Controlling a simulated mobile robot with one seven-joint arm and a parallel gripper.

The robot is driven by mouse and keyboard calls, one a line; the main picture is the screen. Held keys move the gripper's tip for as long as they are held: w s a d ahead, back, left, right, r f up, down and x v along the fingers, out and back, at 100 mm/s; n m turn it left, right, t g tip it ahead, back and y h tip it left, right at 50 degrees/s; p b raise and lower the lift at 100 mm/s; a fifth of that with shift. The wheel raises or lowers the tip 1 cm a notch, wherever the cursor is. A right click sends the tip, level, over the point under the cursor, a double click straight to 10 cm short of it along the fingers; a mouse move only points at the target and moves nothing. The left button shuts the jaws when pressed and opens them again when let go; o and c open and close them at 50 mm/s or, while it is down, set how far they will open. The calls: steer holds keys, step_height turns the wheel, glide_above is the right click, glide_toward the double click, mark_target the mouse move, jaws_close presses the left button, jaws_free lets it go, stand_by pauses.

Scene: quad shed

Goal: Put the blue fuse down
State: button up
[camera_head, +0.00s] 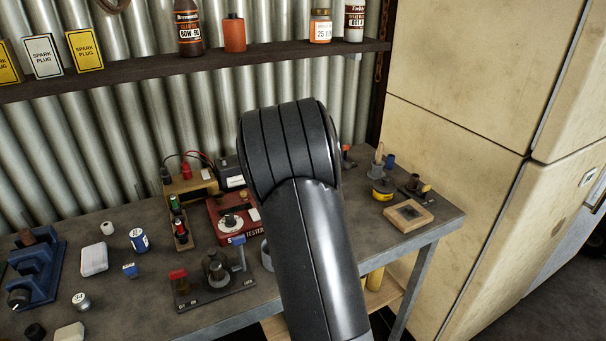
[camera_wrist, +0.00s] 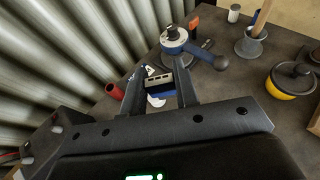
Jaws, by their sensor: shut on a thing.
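The blue fuse (camera_wrist: 158,84), a small blue block with a pale top, is between the two fingers of my gripper (camera_wrist: 160,88) in the wrist view. My gripper is shut on it, held above the grey bench top. I cannot tell how high it is or whether it touches anything below. In the head view my dark arm covers the middle of the bench and hides my gripper and this fuse. Another small blue block (camera_head: 129,270) lies on the bench at the left in the head view.
The bench (camera_head: 150,300) holds a red tester (camera_head: 228,219), a battery-like black box (camera_head: 231,176), a white box (camera_head: 94,259) and a wooden tray (camera_head: 409,216). In the wrist view, a blue-topped lever device (camera_wrist: 176,38), a red cylinder (camera_wrist: 114,90) and a yellow pot (camera_wrist: 288,84) stand nearby.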

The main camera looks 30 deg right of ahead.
steer(key=s+d, duration=0.1)
steer(key=d, duration=0.7)
steer(key=shift+m+g, duration=0.4)
steer(key=w+a+f, duration=0.2)
steer(key=w, duration=0.1)
steer(key=w+a+f, duration=0.2)
steer(key=w+f, duration=0.1)
steer(key=w+a+f, duration=0.2)
steer(key=a, duration=0.1)
steer(key=shift+w+f, duration=0.15)
steer(key=shift+w, duration=0.25)
steer(key=shift+f, duration=1.95)
steer(key=shift+f, duration=0.1)
steer(key=o, duration=0.9)
steer(key=shift+o, duration=0.2)
